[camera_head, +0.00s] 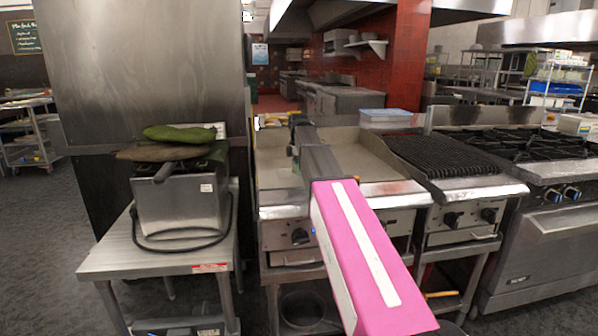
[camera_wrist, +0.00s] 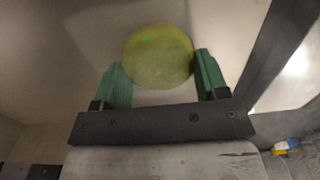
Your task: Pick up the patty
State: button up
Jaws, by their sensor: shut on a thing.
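The patty (camera_wrist: 158,55) shows in the wrist view as a round, flat, yellow-green disc. My gripper (camera_wrist: 160,72) has its two green fingers on either side of the disc's near part and is shut on it. In the head view, my gripper (camera_head: 294,148) is over the flat griddle (camera_head: 350,146), at the far end of my pink and dark arm. The patty cannot be made out in the head view. I cannot tell whether it touches the surface under it.
A ridged grill (camera_head: 440,155) and a burner range (camera_head: 520,145) stand right of the griddle. A blue-topped container (camera_head: 385,116) is behind it. At left, a fryer (camera_head: 180,200) on a steel table (camera_head: 150,260) bears a long green thing (camera_head: 180,133). A tall steel cabinet (camera_head: 145,70) rises behind the fryer.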

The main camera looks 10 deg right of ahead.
jog(key=r, duration=0.3)
jog(key=shift+s+a, duration=0.15)
jog(key=shift+s, duration=0.15)
jog(key=s+a+r, duration=0.5)
jog(key=s+r, duration=0.1)
jog(key=s, duration=0.3)
jog(key=shift+s+r, duration=0.25)
jog(key=shift+s, duration=0.15)
